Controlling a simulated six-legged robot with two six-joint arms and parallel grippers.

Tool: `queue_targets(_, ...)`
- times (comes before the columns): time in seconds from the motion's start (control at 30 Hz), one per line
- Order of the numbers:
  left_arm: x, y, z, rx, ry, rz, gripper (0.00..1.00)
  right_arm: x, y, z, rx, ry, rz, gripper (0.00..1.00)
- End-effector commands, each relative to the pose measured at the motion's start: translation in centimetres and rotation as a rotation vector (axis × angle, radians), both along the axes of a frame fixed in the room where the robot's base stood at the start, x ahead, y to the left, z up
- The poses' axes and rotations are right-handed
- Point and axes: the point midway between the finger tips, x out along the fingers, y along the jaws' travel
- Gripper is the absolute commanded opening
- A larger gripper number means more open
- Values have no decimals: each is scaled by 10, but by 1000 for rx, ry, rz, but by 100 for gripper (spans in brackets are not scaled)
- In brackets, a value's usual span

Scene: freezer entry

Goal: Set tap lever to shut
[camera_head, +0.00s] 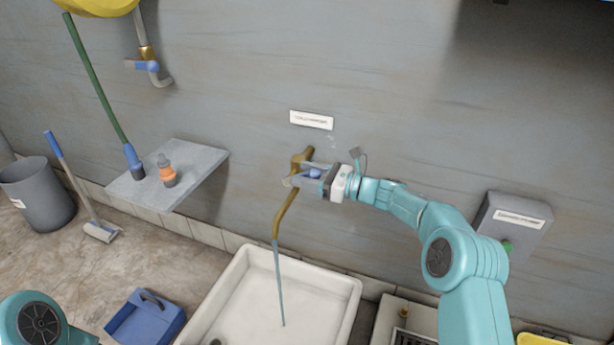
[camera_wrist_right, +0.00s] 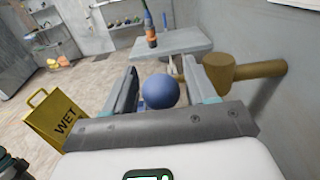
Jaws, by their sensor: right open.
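A brass tap (camera_head: 301,157) sticks out of the wall above a white sink (camera_head: 238,262). Its curved spout points down, and a thin stream of water (camera_head: 279,285) runs from it into the sink. The tap lever ends in a blue ball knob (camera_head: 313,173). My right gripper (camera_head: 298,174) is open at the tap, with its fingers on either side of the knob. In the right wrist view the blue knob (camera_wrist_right: 160,91) sits between the open fingers, with the brass tap (camera_wrist_right: 232,72) just right of them. Whether the fingers touch the knob cannot be told. My left gripper is out of view.
A green hose (camera_head: 97,82) hangs to the shelf. A grey box (camera_head: 515,226) is on the wall at right. A yellow wet-floor sign (camera_wrist_right: 58,115) stands on the floor.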

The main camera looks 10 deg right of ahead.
Motion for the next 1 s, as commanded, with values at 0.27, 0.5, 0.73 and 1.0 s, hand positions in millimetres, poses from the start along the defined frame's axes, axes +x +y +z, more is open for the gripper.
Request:
queue_targets(0.27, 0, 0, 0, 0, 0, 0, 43, 2, 0, -1, 0, 1, 0, 56)
queue_targets(0.5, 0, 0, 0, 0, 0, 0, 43, 2, 0, -1, 0, 1, 0, 0)
queue_targets(0.73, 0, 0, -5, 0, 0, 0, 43, 2, 0, -5, 10, -5, 1, 0)
queue_targets(1.0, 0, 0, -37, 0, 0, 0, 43, -1, -4, -19, 113, -74, 1, 0)
